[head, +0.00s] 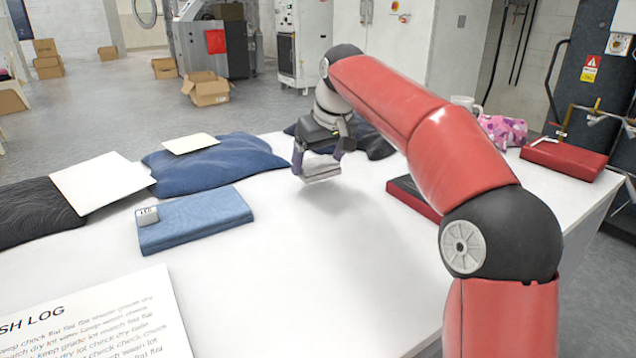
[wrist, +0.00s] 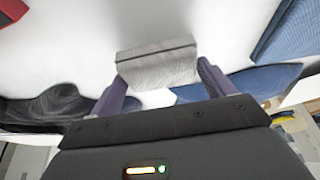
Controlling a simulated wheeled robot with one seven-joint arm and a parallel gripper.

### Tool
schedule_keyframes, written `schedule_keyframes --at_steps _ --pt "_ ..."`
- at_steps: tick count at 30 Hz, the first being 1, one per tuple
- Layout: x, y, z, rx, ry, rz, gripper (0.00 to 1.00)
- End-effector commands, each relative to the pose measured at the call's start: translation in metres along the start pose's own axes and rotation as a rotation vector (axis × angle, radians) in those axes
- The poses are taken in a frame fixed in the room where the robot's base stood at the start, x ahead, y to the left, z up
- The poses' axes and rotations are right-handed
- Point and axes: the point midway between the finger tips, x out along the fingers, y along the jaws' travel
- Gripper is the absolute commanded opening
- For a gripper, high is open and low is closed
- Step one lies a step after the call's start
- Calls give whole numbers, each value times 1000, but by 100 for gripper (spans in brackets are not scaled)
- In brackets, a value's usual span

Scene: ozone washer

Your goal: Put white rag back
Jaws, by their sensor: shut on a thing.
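The white rag (head: 322,169) is a small, folded, light grey-white block. My gripper (head: 320,160) is shut on it over the middle of the white table, at the far half. A soft shadow shows below the rag, and it looks held a little above the tabletop. In the wrist view the rag (wrist: 158,65) sits level between the two purple fingers of my gripper (wrist: 158,80), and its lower part shows a fine woven texture.
The white table (head: 300,270) is bare in front. Left are folded blue cloth (head: 197,222) with a small tag, crumpled navy cloth (head: 215,165), black cloth (head: 35,212) and a printed log sheet (head: 95,320). A red-and-black item (head: 412,198) and red book (head: 563,158) are right.

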Motion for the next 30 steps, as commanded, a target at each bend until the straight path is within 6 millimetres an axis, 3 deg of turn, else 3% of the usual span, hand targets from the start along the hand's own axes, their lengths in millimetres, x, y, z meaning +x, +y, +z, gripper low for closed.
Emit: schedule_keyframes --at_steps 1,6,19,20,23,30 --pt "12 1 4 0 -1 -1 60" --pt "35 5 11 0 -1 0 60" --pt "38 6 12 -1 -1 0 60" --pt "37 6 11 -1 -1 0 84" --pt "37 6 11 -1 -1 -1 97" --pt "36 6 11 -1 -1 -1 100"
